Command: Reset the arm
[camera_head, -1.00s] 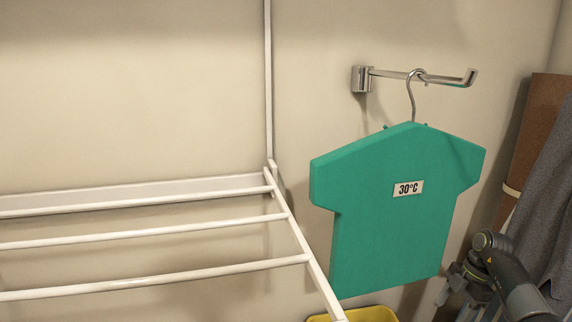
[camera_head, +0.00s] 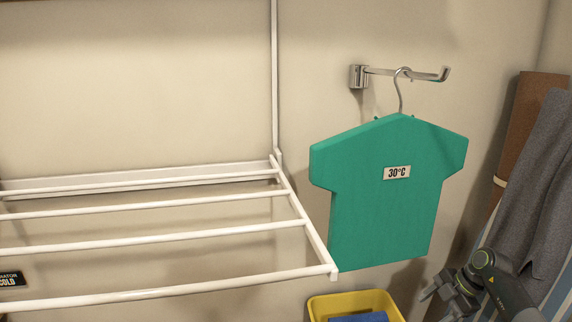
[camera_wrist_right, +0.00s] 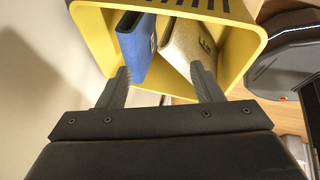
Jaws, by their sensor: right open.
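My right arm comes in at the lower right of the head view. My right gripper (camera_head: 437,297) is to the right of the yellow bin, below the hanging green shirt shape. In the right wrist view its two dark fingers (camera_wrist_right: 160,88) stand wide apart with nothing between them, in front of the yellow bin's opening. My left gripper is not in view.
A green shirt shape (camera_head: 385,215) marked 30°C hangs from a metal wall hook (camera_head: 405,73). A white drying rack (camera_head: 165,288) fills the left. The yellow bin (camera_wrist_right: 235,60) holds a blue item (camera_wrist_right: 138,45) and a cream item (camera_wrist_right: 188,48). Grey cloth (camera_head: 530,190) hangs right.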

